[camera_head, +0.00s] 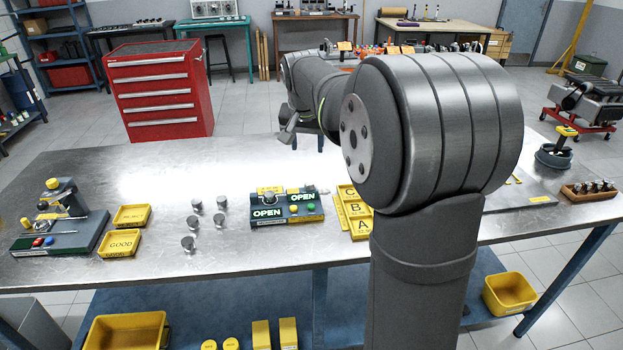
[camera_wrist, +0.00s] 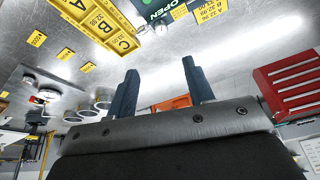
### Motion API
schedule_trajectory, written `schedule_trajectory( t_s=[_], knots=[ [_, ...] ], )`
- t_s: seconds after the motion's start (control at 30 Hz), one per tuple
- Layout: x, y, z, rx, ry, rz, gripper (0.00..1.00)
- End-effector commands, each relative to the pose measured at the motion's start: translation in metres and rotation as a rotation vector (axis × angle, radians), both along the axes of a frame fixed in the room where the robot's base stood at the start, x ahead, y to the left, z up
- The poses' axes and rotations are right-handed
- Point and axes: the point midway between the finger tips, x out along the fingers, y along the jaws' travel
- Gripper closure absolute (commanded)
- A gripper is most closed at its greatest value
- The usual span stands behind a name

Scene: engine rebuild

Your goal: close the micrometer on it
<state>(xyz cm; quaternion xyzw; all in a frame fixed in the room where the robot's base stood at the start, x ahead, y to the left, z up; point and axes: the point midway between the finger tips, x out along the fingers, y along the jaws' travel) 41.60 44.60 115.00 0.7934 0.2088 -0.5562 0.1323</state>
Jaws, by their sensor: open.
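The micrometer station (camera_head: 298,212) is a dark block on the steel bench with two lit green OPEN signs, a yellow label and small coloured buttons. A small round metal part (camera_head: 269,198) appears to sit at its left end, but whether it is between the measuring faces is too small to tell. The station's corner with an OPEN sign (camera_wrist: 163,10) shows at the top edge of the wrist view. My gripper (camera_wrist: 160,82) is open with nothing between its fingers, apart from the station. In the head view my arm largely hides it.
Several loose metal cylinders (camera_head: 219,220) stand left of the station. A yellow GOOD tray (camera_head: 121,243), a REJECT tray (camera_head: 132,215) and a gauge stand (camera_head: 62,220) lie further left. The yellow A-B-C tray (camera_head: 358,229) is close on the station's right, partly behind my arm.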

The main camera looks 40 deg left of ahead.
Motion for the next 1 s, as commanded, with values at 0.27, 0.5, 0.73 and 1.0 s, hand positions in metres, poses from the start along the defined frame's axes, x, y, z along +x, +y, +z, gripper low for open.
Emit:
schedule_trajectory(
  t_s=[0.27, 0.5, 0.73, 1.0],
  knots=[
    [-0.006, 0.01, -0.005, -0.004, -0.046, -0.082, 0.52],
    [0.008, 0.016, -0.042, -0.006, -0.044, -0.082, 0.52],
    [0.025, 0.023, -0.089, -0.007, -0.044, -0.081, 0.52],
    [0.044, 0.032, -0.138, -0.005, -0.044, -0.08, 0.52]
  ],
)
